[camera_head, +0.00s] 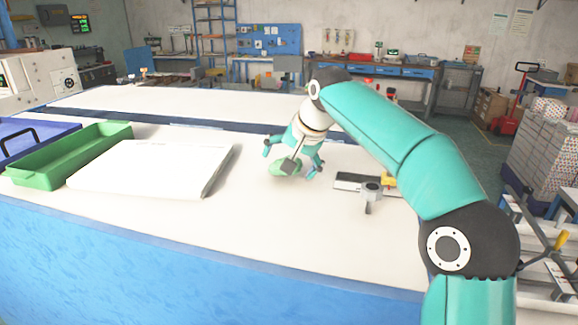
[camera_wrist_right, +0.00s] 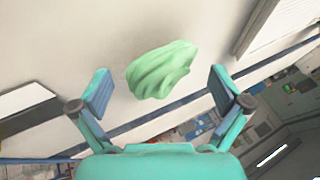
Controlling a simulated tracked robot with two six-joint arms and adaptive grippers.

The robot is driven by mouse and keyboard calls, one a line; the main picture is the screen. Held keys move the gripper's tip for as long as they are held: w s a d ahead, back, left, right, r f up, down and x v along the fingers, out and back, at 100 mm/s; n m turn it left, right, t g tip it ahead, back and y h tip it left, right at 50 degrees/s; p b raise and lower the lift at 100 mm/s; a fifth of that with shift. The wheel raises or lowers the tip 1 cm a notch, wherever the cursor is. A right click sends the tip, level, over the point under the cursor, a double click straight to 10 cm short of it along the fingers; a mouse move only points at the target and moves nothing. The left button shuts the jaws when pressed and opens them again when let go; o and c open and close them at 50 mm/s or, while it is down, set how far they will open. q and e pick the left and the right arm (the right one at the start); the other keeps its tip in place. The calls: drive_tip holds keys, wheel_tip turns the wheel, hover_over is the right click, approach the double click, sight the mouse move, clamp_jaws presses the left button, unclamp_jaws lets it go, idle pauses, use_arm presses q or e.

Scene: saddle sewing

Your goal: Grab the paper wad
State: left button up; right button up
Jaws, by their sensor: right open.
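The paper wad is a crumpled light green lump (camera_head: 284,166) on the white tabletop, partly hidden behind my right gripper in the head view. It also shows in the right wrist view (camera_wrist_right: 161,70), just ahead of and between the fingers. My right gripper (camera_head: 292,160) is open, with its fingers spread on either side of the wad; it also shows in the wrist view (camera_wrist_right: 160,90). The fingers do not appear to touch the wad. My left gripper is in neither view.
A white stack or slab (camera_head: 150,168) lies on the table at left, beside a green tray (camera_head: 70,155) and a blue tray (camera_head: 30,137). A dark flat piece with a grey clamp-like tool (camera_head: 371,190) lies to the right of the wad. The table's front edge is clear.

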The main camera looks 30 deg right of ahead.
drive_tip(key=shift+w+f, duration=0.3)
drive_tip(key=shift+f, duration=0.05)
drive_tip(key=shift+s, duration=0.15)
drive_tip(key=shift+c, duration=0.5)
drive_tip(key=c, duration=0.7)
drive_tip(key=shift+r, duration=0.15)
drive_tip(key=shift+c, duration=0.2)
